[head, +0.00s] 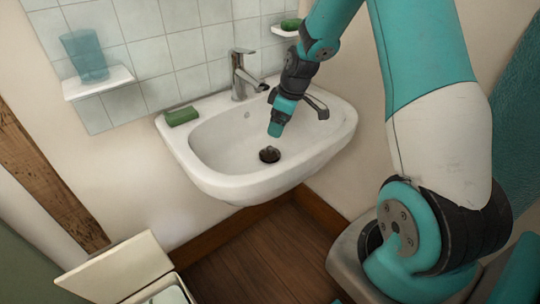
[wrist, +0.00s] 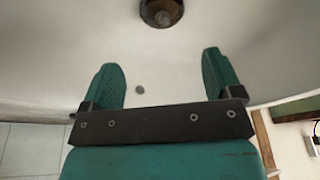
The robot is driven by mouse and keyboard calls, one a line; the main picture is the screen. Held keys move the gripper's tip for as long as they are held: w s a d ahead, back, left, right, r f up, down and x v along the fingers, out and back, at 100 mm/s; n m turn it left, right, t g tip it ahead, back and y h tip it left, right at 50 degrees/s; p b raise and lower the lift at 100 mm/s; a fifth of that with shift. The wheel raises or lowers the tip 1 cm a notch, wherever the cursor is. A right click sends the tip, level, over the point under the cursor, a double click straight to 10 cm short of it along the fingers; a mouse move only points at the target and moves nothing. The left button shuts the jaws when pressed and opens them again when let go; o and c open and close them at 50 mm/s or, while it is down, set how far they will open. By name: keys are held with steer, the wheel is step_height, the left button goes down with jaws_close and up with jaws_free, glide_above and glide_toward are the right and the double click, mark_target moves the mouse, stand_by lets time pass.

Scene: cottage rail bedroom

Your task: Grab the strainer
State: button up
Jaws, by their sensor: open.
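The strainer (head: 269,154) is a small, dark, round metal piece at the drain in the bottom of the white sink (head: 210,172). In the wrist view the strainer (wrist: 161,13) shows at the top edge, partly cut off, roughly centred between the fingers but beyond their tips. My gripper (head: 275,131) is over the basin, pointing down, just above the strainer in the head view. In the wrist view my gripper (wrist: 162,66) has its two teal fingers wide apart with nothing between them. The gap in height to the strainer is hard to judge.
A chrome tap (head: 241,78) stands at the sink's back rim. A green soap bar (head: 181,116) lies on the left rim. A grey fitting (head: 315,106) is at the right rim, near my arm. A shelf (head: 98,84) holds a teal cup (head: 84,55).

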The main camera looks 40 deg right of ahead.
mark_target(271, 147)
steer(key=x, duration=1.1)
steer(key=shift+s+a+f, duration=0.1)
steer(key=shift+a+f, duration=0.05)
steer(key=shift+c, duration=0.5)
steer(key=c, duration=0.6)
